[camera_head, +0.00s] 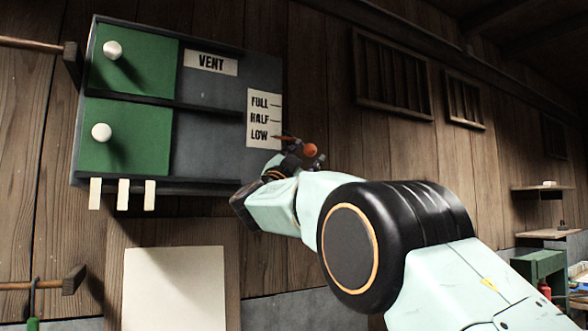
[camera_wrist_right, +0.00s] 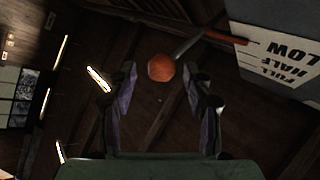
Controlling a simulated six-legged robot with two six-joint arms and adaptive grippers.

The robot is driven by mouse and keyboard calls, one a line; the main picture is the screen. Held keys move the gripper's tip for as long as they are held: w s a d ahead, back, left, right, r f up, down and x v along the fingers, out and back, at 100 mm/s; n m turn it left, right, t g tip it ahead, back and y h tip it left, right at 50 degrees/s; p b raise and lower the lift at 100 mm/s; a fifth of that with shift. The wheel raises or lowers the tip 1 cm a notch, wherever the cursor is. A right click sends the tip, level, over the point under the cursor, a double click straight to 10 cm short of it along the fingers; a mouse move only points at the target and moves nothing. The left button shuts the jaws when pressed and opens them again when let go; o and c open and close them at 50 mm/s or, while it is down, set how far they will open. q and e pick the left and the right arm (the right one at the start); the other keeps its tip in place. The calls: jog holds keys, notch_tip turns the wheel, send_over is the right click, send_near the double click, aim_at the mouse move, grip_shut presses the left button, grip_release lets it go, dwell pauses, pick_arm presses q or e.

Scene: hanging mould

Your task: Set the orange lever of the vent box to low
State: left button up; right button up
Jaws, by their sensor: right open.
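The vent box (camera_head: 215,95) hangs on the plank wall at the upper left of the head view. Its white scale (camera_head: 264,103) reads FULL, HALF, LOW from top to bottom. The lever's orange pointer (camera_head: 284,137) is level with the LOW mark, and its orange ball knob (camera_head: 310,150) sticks out to the right. In the right wrist view the ball (camera_wrist_right: 161,67) shows at the fingertips, with a grey rod and the orange pointer (camera_wrist_right: 228,38) beside LOW. My right gripper (camera_wrist_right: 161,82) is open, its fingers either side of the ball with gaps visible. My left gripper is out of view.
The box has two green panels (camera_head: 124,136) with white knobs and several pale tabs (camera_head: 123,194) along its lower edge. A pale blank sheet (camera_head: 174,290) is below it. Wooden hammers stick out at the left. Wall grilles (camera_head: 392,75) and shelves are to the right.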

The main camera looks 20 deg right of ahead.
jog(key=v, duration=1.1)
jog(key=shift+a, duration=0.1)
jog(key=shift+f, duration=0.1)
